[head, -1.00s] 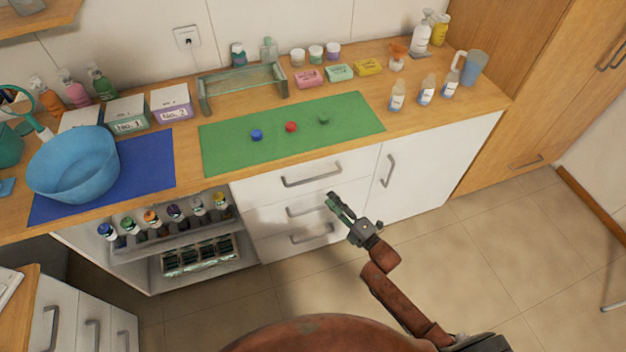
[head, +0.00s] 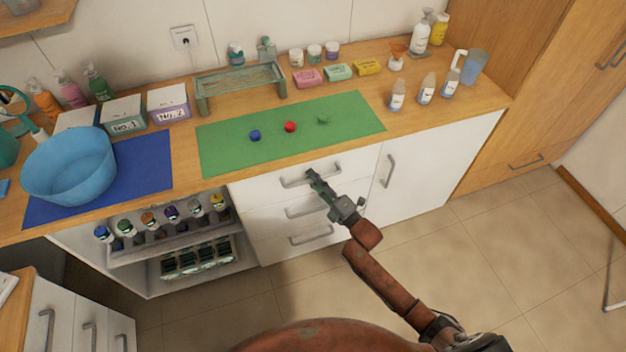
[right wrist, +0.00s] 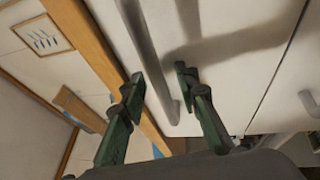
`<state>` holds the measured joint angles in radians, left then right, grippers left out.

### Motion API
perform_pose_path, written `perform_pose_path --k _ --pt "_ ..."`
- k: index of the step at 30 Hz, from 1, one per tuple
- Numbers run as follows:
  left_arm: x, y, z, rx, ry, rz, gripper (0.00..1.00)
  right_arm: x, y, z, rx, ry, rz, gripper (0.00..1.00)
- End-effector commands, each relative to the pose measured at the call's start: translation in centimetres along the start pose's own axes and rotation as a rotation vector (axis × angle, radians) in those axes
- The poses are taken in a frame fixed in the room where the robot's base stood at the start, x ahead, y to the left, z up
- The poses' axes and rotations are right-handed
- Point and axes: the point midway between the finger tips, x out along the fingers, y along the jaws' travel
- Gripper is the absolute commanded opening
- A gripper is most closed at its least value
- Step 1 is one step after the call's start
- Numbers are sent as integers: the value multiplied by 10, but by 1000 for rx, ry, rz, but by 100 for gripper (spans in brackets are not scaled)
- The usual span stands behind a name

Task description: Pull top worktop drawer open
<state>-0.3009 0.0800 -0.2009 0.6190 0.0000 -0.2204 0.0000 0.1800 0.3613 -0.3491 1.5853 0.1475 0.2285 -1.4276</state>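The top worktop drawer (head: 262,192) is a white front under the worktop, closed, with a grey bar handle (head: 296,181). My right gripper (head: 311,174) is at the right part of that handle. In the right wrist view my right gripper (right wrist: 160,80) has its two green fingers spread apart, with the handle bar (right wrist: 150,55) running between them. Neither finger clearly touches the bar. My left gripper is in neither view.
Two lower drawers with handles (head: 311,236) are below, closed. A white cupboard door (head: 425,170) is to the right. An open shelf with several bottles (head: 172,213) is to the left. The tiled floor (head: 500,250) in front is clear.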

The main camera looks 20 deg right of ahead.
Motion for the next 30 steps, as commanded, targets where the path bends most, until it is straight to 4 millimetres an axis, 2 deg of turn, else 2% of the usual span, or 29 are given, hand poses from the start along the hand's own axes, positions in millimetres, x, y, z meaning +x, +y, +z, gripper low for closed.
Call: perform_pose_path --k 2,15,30 --pt "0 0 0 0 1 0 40 0 0 0 0 0 0 29" --pt "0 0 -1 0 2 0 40 0 0 0 0 0 -1 0" --pt "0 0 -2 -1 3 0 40 -1 0 0 0 0 -1 0"
